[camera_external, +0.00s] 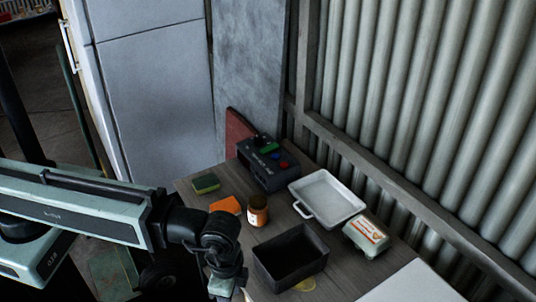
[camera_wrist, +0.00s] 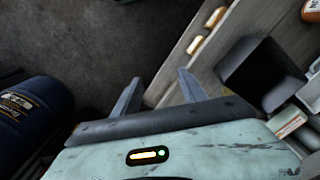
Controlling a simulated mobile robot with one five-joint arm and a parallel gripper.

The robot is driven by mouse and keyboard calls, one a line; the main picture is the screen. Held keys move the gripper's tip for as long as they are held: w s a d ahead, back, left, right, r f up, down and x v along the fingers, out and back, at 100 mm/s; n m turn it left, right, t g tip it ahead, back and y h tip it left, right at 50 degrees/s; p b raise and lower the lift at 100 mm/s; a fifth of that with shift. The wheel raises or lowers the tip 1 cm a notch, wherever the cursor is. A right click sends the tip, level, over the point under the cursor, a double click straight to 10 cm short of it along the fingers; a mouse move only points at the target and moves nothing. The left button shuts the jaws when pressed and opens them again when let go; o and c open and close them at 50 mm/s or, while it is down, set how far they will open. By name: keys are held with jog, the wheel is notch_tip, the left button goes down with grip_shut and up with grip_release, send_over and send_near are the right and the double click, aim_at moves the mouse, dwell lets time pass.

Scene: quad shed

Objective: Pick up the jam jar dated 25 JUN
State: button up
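A small amber jar with an orange-brown body and pale label (camera_external: 257,210) stands upright on the wooden table, behind the black open box. Its date is too small to read. My gripper's wrist shows left of the box in the external view, but the fingers run low and are not clear there. In the wrist view my gripper (camera_wrist: 158,92) has its two fingers spread apart with nothing between them, over the floor beside the table edge. An orange and white thing (camera_wrist: 311,9) is cut off at the top right corner; I cannot tell if it is the jar.
The black box (camera_external: 268,266) stands near my wrist. A white tray (camera_external: 345,213), a carton with an orange label (camera_external: 366,238), a dark device with coloured buttons (camera_external: 267,166), an orange piece (camera_external: 226,205) and a sponge (camera_external: 206,184) crowd the table. A blue drum (camera_wrist: 32,118) stands on the floor.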

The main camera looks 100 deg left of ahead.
jog(key=o, duration=0.7)
jog(key=shift+c, duration=0.2)
